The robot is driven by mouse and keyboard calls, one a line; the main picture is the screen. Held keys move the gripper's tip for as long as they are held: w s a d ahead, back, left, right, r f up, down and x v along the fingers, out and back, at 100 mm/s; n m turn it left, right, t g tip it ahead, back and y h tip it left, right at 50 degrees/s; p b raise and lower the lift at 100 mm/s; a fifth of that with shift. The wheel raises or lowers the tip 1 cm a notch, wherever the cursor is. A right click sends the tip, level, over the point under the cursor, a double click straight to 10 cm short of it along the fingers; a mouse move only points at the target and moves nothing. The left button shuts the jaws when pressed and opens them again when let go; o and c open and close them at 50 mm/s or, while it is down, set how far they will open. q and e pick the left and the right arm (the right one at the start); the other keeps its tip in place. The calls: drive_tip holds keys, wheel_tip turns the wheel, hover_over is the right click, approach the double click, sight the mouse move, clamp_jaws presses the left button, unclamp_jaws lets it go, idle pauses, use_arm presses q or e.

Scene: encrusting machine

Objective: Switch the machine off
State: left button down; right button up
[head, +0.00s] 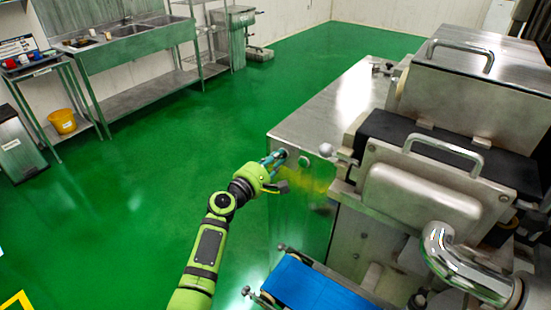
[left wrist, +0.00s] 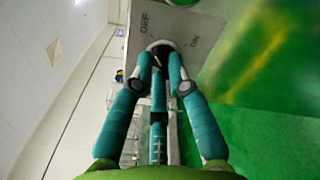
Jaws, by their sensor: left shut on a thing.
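The machine (head: 340,110) is a large stainless-steel unit on the right of the head view. My left gripper (head: 275,160) reaches its left side panel near the top edge. In the left wrist view the panel (left wrist: 190,22) carries the words OFF and ON on either side of a round switch (left wrist: 160,44). The teal fingers of my left gripper (left wrist: 160,58) close together on this switch. The fingers hide most of the switch, so its setting cannot be told. My right gripper is not in view.
A blue conveyor belt (head: 308,288) sticks out low at the front of the machine. A bent steel pipe (head: 455,262) and a lid with a handle (head: 425,190) stand on the right. The green floor (head: 130,190) to the left is clear. Sinks (head: 130,36) line the back wall.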

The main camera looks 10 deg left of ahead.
use_arm(q)
drive_tip(key=c, duration=1.2)
unclamp_jaws()
drive_tip(key=v, duration=1.2)
drive_tip(key=shift+f, duration=0.1)
